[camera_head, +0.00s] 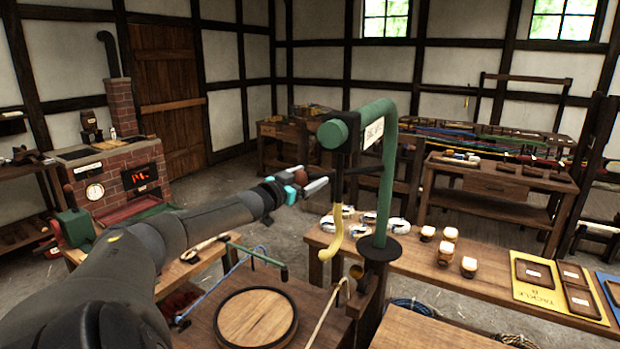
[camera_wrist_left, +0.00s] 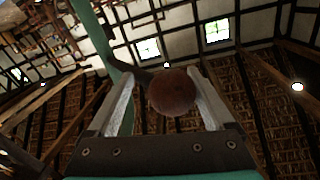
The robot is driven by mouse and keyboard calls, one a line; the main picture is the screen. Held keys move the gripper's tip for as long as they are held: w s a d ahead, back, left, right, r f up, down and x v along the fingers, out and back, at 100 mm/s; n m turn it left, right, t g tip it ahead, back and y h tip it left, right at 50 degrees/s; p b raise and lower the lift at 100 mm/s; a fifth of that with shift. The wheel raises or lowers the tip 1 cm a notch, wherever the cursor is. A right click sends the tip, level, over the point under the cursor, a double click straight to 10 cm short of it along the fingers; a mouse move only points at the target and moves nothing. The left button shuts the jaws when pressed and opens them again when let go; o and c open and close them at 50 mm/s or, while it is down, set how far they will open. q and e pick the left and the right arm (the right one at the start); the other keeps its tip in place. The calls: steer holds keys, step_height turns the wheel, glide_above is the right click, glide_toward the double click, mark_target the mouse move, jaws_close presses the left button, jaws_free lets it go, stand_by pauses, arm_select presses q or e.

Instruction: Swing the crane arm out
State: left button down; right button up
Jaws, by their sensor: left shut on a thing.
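The green crane (camera_head: 386,165) stands on a black round base at the bench corner. Its short top arm ends in a round face (camera_head: 333,132) toward me, with a small white label on the side. A dark bracket and a yellow hook (camera_head: 335,225) hang below it. My left gripper (camera_head: 314,182) is at the left of the crane, shut on a reddish-brown ball knob (camera_head: 300,174). The left wrist view shows the knob (camera_wrist_left: 172,92) between the two pale fingers, with a dark bar running behind it to the green post. My right gripper is out of view.
The right bench holds several shiny bundles, small jars (camera_head: 446,250) and a yellow tackle board (camera_head: 545,290). A brick forge (camera_head: 125,170) stands far left. Open floor lies behind.

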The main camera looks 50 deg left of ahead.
arm_select(q)
steer(key=shift+w+r, duration=0.1)
steer(key=shift+r, duration=0.15)
steer(key=shift+c, duration=1.2)
jaws_free()
steer(key=shift+w, duration=0.15)
steer(key=shift+w+f, duration=0.2)
steer(key=shift+s+d+f, duration=0.1)
steer(key=shift+f, duration=0.2)
steer(key=shift+s+d, duration=0.1)
steer(key=shift+s, duration=0.05)
